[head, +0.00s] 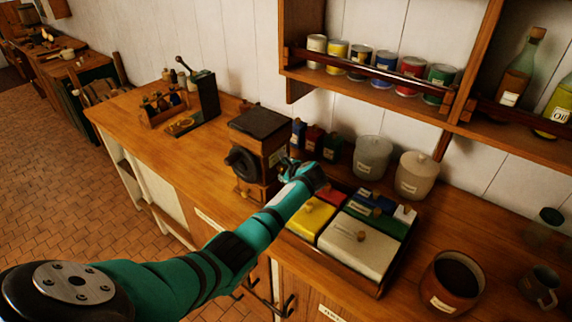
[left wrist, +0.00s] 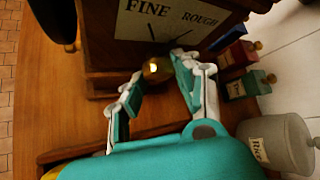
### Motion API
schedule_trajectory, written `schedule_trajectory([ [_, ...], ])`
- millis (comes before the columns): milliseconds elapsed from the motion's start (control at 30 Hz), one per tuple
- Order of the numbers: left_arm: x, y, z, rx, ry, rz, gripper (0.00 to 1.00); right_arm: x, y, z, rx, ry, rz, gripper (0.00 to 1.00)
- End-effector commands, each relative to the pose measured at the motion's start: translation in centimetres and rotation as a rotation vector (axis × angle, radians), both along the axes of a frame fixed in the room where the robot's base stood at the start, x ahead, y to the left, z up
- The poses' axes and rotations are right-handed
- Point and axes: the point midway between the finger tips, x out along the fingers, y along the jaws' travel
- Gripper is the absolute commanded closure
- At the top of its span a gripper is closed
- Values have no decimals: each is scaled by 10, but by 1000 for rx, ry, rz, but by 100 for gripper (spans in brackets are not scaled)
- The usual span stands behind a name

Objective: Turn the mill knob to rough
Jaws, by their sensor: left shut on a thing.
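The mill is a dark wooden box with a black top (head: 260,123) and stands on the wooden counter, left of the condiment tray. In the left wrist view its front has a pale label (left wrist: 166,22) reading FINE on the left and ROUGH on the right, with a dark line under each word. Below the label is a round brass knob (left wrist: 156,70). My left gripper (head: 290,163) is at the mill's front, its two fingers on either side of the knob and shut on it. The knob's pointer setting cannot be told. My right gripper is out of view.
A tray with lidded boxes (head: 365,262) lies close to the right of my left gripper. Two pale jars (head: 372,157) and several small coloured tins stand behind. A shelf (head: 370,92) with cans hangs above. The counter left of the mill (head: 165,150) is mostly clear.

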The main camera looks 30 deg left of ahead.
Motion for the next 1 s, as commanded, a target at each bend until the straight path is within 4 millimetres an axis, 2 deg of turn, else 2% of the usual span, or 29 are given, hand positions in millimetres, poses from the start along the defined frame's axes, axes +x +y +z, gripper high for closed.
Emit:
schedule_trajectory([
  [167, 3, 0, 0, 12, 167, 2, 100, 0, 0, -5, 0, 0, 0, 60],
  [500, 4, -1, -3, 33, 426, 1, 100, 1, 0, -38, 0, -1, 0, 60],
  [733, 5, -1, -2, 40, 513, -1, 100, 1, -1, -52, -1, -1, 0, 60],
  [1000, 5, -1, 0, 44, 555, -1, 100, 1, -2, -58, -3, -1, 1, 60],
])
